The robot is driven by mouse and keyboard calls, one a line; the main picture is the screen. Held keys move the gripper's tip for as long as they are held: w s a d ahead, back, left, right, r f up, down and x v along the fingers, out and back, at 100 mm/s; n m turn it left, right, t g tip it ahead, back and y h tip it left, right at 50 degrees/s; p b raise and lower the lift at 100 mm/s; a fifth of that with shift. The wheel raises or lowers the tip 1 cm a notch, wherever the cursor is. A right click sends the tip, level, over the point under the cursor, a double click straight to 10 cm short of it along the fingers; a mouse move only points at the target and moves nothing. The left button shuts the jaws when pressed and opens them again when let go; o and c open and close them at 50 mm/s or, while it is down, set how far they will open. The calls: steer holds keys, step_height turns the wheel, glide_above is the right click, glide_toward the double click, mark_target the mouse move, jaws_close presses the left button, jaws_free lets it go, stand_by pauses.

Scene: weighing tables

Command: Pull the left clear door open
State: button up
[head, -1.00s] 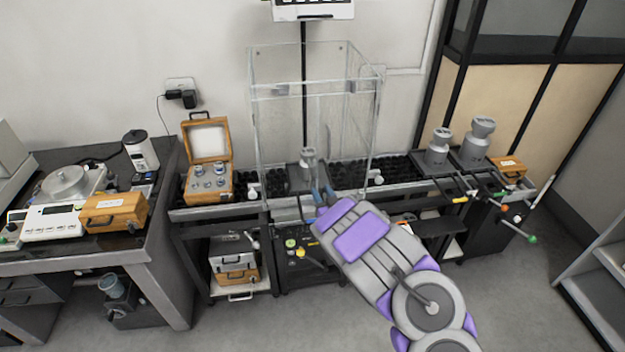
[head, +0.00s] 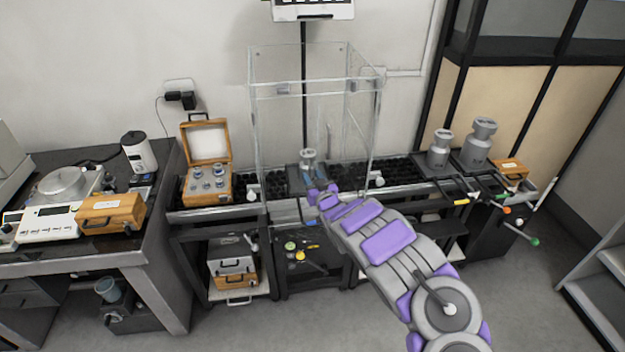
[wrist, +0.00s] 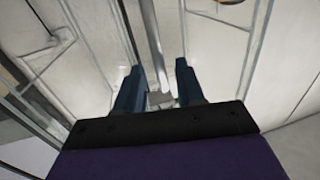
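The clear enclosure (head: 290,88) stands on the middle bench, a tall box of transparent panels. White knobs show low at its left side (head: 252,193) and right side (head: 379,181). A grey weight (head: 307,160) stands inside it. I cannot tell clearly which panel is the left door. My gripper (head: 312,190) is at the enclosure's lower front, its fingers small and partly hidden by my wrist. In the wrist view my gripper (wrist: 160,80) has its two dark blue fingers apart. A pale vertical bar (wrist: 150,40) runs down between them, ending in a grey block; gaps show beside it.
An open wooden weight case (head: 208,160) sits left of the enclosure. Large grey weights (head: 478,143) stand to the right. Coloured-tip handles (head: 535,241) stick out at the bench's right front. Another bench with a scale (head: 64,185) is at left. The floor in front is clear.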

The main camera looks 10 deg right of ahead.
steer(key=shift+c, duration=0.2)
jaws_close()
stand_by(0.5)
